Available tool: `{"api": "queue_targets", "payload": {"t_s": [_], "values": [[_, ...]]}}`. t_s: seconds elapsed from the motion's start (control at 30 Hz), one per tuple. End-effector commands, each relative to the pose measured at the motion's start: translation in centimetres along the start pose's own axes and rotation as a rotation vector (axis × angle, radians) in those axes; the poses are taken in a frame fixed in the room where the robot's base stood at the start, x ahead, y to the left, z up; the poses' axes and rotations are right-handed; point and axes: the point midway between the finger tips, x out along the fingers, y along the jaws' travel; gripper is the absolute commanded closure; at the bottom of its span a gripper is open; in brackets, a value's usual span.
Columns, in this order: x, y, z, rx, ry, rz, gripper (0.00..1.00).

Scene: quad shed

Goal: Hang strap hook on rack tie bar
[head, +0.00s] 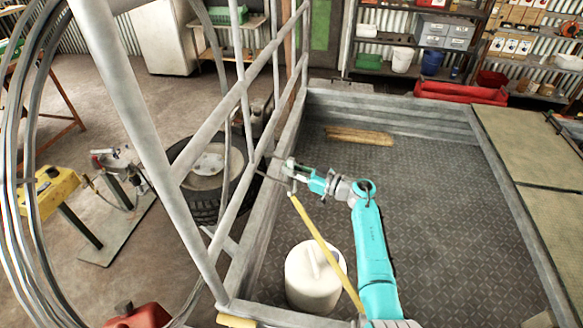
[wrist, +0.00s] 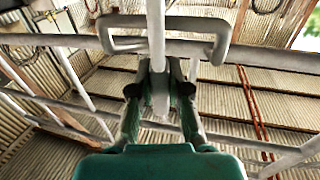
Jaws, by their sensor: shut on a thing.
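My gripper (head: 300,175) is shut on the grey metal strap hook (head: 276,166), beside the rack's pale grey bars. In the wrist view my gripper's fingers (wrist: 160,95) close around the hook's shank. The bent end of the hook (wrist: 128,20) rises above the fingertips in that view. A grey tie bar (wrist: 270,58) runs across there at the height of the bent end. I cannot tell whether the hook sits over the bar or only near it. A yellow strap (head: 325,245) runs from below the gripper down to the lower right.
The rack frame (head: 215,120) slants along the left side of the tray bed (head: 430,210). A white jug (head: 314,280) stands in the bed below the strap. A wheel (head: 205,170) lies beyond the rack. Planks (head: 358,135) lie at the back of the bed.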

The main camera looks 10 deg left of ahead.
Motion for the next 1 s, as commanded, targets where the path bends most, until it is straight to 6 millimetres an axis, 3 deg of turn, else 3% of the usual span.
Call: {"api": "queue_targets", "payload": {"t_s": [0.87,0.9,1.0], "values": [[-0.1,0.0,1.7,0.0,0.001,0.0,1.0],[0.0,0.0,1.7,-0.001,0.001,0.0,0.74],[-0.1,0.0,1.7,-0.001,0.001,0.0,0.55]]}}
